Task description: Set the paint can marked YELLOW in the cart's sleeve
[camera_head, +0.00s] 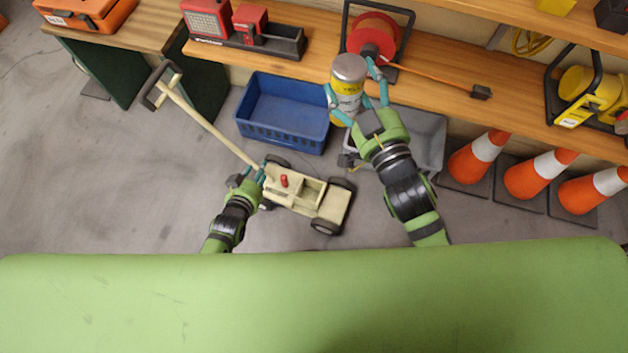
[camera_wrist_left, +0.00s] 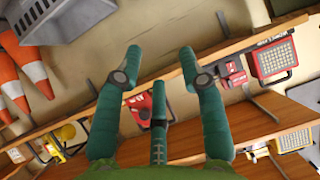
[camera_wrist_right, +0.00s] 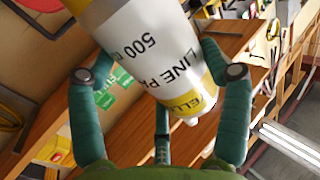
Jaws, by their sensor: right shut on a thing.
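The paint can (camera_head: 347,90) has a grey lid, a white label and yellow bands. Its label in the right wrist view (camera_wrist_right: 150,50) reads "LINE PA…", "500" and part of "YELLOW". My right gripper (camera_head: 358,98) is shut around the can's side and holds it up in front of the shelf. The cream cart (camera_head: 330,206) stands on the floor with dark wheels, a long handle and a red piece on top. It has box-like compartments; I cannot tell which is the sleeve. My left gripper (camera_head: 256,174) is open beside the cart's handle base, empty in the left wrist view (camera_wrist_left: 158,75).
A blue crate (camera_head: 283,137) stands behind the cart. A grey tray (camera_head: 425,140) lies under my right arm. Several orange cones (camera_head: 475,160) stand to the right. The wooden shelf (camera_head: 440,93) holds a red reel (camera_head: 373,32). Floor at the left is clear.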

